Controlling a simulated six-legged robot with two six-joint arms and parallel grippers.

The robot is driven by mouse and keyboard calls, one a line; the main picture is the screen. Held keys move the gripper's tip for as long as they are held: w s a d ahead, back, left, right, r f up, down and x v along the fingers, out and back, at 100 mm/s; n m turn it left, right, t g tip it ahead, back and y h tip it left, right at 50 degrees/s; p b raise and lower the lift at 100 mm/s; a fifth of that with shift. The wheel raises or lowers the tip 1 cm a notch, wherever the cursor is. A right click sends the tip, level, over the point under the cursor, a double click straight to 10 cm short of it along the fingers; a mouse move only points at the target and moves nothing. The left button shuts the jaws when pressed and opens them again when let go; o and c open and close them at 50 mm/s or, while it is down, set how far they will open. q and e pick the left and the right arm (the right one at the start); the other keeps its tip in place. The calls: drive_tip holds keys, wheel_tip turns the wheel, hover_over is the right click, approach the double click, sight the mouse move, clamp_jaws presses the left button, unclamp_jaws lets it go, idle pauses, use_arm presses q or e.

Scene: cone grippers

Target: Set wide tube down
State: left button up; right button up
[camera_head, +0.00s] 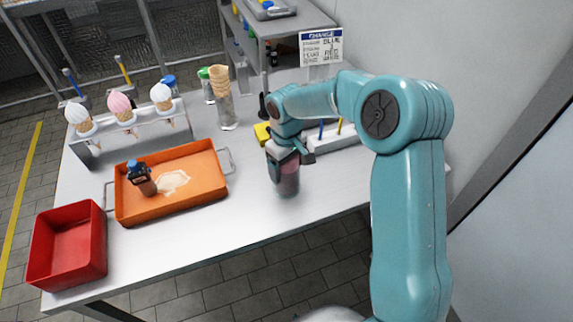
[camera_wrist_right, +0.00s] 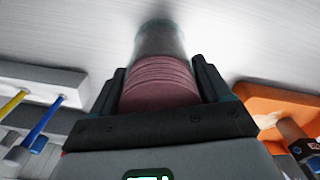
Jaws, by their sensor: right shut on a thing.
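The wide tube (camera_head: 287,184) is a clear cylinder with a stack of dark pink discs inside, near the front edge of the table in the head view. My right gripper (camera_head: 287,158) is shut around its upper part. In the right wrist view the tube (camera_wrist_right: 160,42) runs away from the gripper (camera_wrist_right: 162,88), with one dark finger on each side. The tube looks upright, its lower end at or close to the table top; I cannot tell whether it touches. My left gripper is not in view.
A red bin (camera_head: 68,245) is at the front left. A cone rack (camera_head: 135,130) and a cone stack (camera_head: 222,95) stand behind. A white holder (camera_head: 335,138) stands right of the gripper.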

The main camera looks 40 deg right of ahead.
drive_tip(key=o, duration=1.3)
drive_tip(key=shift+f, duration=0.1)
wheel_tip(320, 180, up, 12)
drive_tip(key=shift+r+p, duration=0.25)
drive_tip(key=shift+p, duration=0.05)
